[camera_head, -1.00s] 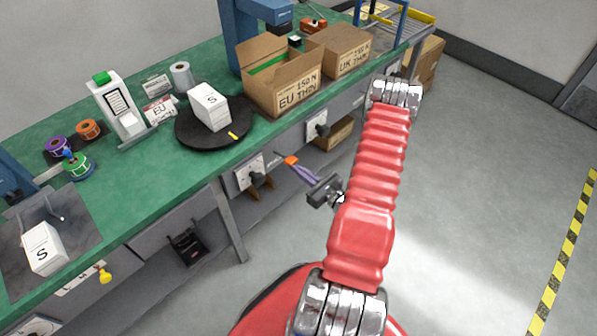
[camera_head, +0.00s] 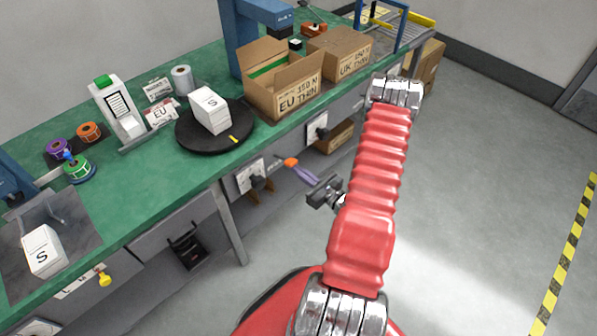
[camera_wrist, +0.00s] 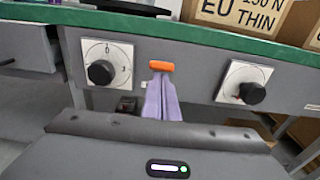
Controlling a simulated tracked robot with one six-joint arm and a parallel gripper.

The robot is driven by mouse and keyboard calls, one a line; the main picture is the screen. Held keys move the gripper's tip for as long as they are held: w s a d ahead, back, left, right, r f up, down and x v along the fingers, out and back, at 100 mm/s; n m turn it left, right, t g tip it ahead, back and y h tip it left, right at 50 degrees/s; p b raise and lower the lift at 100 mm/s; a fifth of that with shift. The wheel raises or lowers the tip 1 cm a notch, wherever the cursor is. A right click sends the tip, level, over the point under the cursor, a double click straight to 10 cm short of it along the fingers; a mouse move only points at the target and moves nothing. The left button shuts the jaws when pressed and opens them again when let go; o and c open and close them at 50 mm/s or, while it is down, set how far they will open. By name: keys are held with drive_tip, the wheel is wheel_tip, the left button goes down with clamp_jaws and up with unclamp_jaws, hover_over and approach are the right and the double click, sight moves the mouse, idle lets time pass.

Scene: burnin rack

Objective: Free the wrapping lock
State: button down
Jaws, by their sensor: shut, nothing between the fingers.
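My gripper (camera_head: 290,162) has lilac fingers with orange tips, shut together and empty. It points at the bench's grey front panel. In the wrist view the tips (camera_wrist: 161,66) lie between two dials, apart from both knobs. The left dial (camera_wrist: 101,73) is a white plate with numbers and a black knob; it also shows in the head view (camera_head: 250,177). The right dial (camera_wrist: 245,93) has a black knob with a red mark; it also shows in the head view (camera_head: 317,128). No label shows which is the wrapping lock.
The green bench top (camera_head: 140,190) overhangs the panel. An open EU carton (camera_head: 283,95) and a UK carton (camera_head: 340,52) stand on it. A yellow knob (camera_head: 104,279) sticks out at lower left. A bench leg (camera_head: 230,228) stands below. The floor at right is clear.

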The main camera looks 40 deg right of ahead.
drive_tip(key=s+f, duration=0.2)
drive_tip(key=s, duration=0.9)
drive_tip(key=shift+s+d+f, duration=0.15)
drive_tip(key=shift+s, duration=0.05)
idle(0.6)
